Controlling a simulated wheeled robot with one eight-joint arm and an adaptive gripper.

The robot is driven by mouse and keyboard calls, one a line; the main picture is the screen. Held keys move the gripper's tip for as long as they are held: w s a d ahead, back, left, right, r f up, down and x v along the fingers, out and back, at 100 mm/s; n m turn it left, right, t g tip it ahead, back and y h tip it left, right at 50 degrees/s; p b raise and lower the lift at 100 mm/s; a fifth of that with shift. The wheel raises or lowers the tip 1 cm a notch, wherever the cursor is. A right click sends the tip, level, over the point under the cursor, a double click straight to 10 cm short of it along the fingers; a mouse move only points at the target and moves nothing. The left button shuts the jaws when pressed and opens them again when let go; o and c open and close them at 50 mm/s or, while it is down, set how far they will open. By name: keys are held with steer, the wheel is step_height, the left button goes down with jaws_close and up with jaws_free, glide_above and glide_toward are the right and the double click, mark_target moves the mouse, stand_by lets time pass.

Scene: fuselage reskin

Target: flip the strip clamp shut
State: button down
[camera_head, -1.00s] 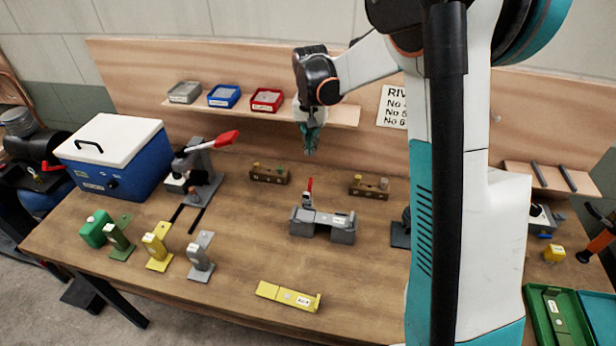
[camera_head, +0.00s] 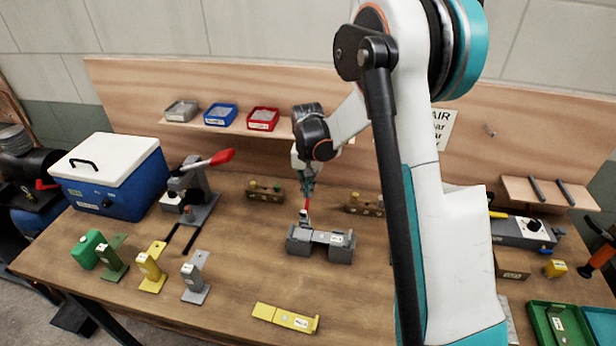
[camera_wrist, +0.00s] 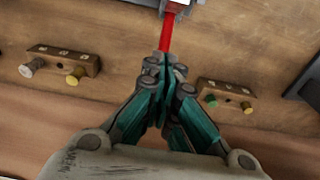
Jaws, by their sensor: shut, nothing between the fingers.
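The strip clamp has a red handle (camera_head: 307,205) that stands up at the back of a grey fixture (camera_head: 341,254) with a labelled strip across it. In the wrist view the red handle (camera_wrist: 167,33) runs from the fixture's metal part at the top edge down to my fingertips. My gripper (camera_head: 307,190) is shut, pointing down just above and behind the handle. In the wrist view the closed fingertips (camera_wrist: 165,62) meet or overlap the handle's end; whether they touch it I cannot tell. Nothing is between the fingers.
Two wooden blocks with coloured pegs (camera_wrist: 62,62) (camera_wrist: 226,95) stand either side of my gripper. A lever tool with a red grip (camera_head: 195,190) and a blue cooler (camera_head: 115,180) are at left. A yellow strip (camera_head: 286,318) lies in front, with bare table around it.

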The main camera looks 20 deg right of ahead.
mark_target(306, 209)
steer(key=shift+s+a+f, duration=0.3)
steer(key=shift+s+a, duration=0.25)
steer(key=shift+s, duration=0.25)
steer(key=shift+s+a+f, duration=0.3)
steer(key=shift+s+a, duration=0.25)
steer(key=shift+s, duration=0.25)
